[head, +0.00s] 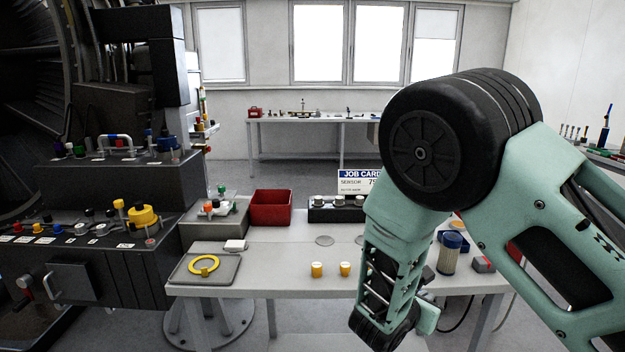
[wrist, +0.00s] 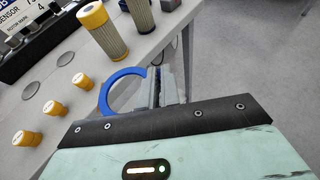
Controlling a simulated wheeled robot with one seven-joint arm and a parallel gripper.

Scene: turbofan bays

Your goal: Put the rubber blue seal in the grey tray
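The blue seal (wrist: 106,93) is a ring at the table's front edge in the wrist view, beside the yellow-capped cups. Its right part is hidden by my gripper's fingers (wrist: 165,88), which are at the ring. I cannot tell whether they are closed on it or only beside it. In the head view my arm hides the seal and my fingertips. The flat grey tray (head: 229,276) lies at the table's left end in the head view, with a yellow ring (head: 193,268) on it. My gripper is well to the right of the tray.
Yellow-capped cups (head: 317,270) stand between the tray and my arm. A red bin (head: 271,208) and a job card (head: 360,182) stand at the back. Filter cylinders (head: 449,254) stand to the right. A small white block (head: 235,245) is behind the tray. Dark engine housing (head: 110,190) rises at left.

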